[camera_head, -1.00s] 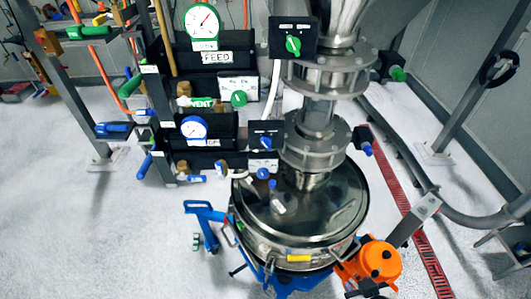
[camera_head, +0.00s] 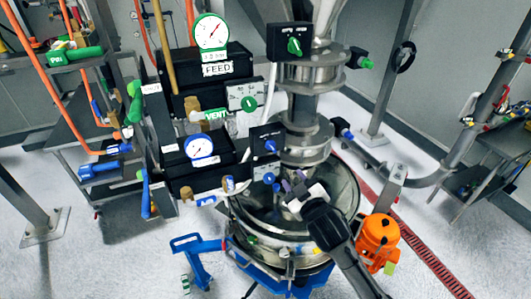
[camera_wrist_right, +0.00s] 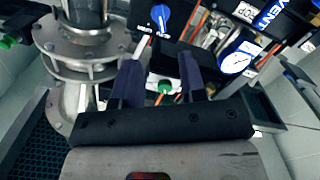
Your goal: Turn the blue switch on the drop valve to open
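A black switch box (camera_head: 266,132) with a blue switch (camera_head: 270,146) sits left of the lower flange of the steel pipe, above the round steel vessel. The box and blue switch (camera_wrist_right: 160,17) also show at the top of the right wrist view. My left gripper is out of view.
A smaller blue knob (camera_head: 268,178) sits just below the box, close to my right gripper. A similar box with a green switch (camera_head: 294,46) is above. Gauges (camera_head: 199,147) and valves crowd the left. An orange motor (camera_head: 378,238) stands lower right.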

